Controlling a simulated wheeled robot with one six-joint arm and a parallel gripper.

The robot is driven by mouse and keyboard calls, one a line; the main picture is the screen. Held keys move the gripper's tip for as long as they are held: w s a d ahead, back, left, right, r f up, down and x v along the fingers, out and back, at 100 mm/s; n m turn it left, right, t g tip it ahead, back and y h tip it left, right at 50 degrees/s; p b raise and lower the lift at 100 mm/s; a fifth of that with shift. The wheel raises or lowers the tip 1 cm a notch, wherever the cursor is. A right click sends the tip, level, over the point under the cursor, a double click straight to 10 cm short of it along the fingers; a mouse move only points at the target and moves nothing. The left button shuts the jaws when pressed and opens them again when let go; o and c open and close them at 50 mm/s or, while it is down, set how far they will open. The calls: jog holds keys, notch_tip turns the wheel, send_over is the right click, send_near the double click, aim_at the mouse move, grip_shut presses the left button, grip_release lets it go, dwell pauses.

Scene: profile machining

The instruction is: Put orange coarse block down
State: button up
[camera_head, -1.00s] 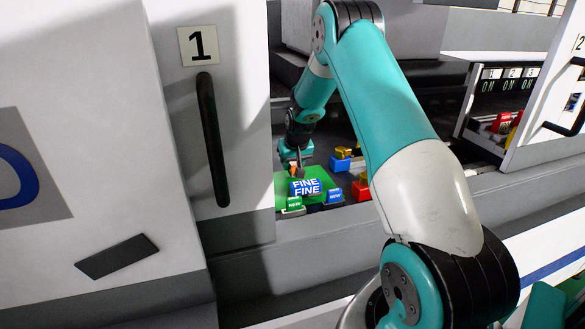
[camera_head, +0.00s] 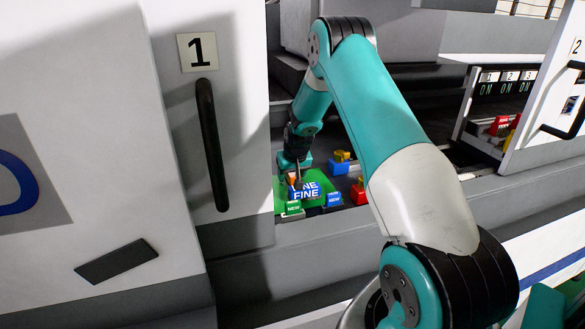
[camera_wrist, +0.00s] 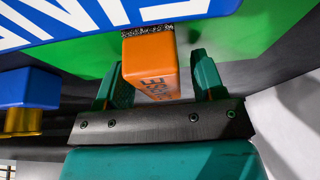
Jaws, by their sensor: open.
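The orange block (camera_wrist: 152,68) has lettering on its side and a black-and-white speckled strip at its far end. It lies between the two green fingers of my gripper (camera_wrist: 162,80) in the wrist view. The jaws are apart, with a visible gap on the right side of the block; contact on the left is unclear. In the head view, my gripper (camera_head: 292,184) is low at the green area, beside the blue FINE sign (camera_head: 306,195). Only a bit of orange (camera_head: 292,178) shows there. What the block rests on is hard to tell.
A blue-and-yellow piece (camera_head: 340,162) and a red piece (camera_head: 360,191) stand to the right. A white door (camera_head: 232,125) marked 1 is close on the left.

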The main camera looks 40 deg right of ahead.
jog(key=b+v, duration=0.2)
jog(key=v, duration=1)
jog(key=shift+s, duration=0.1)
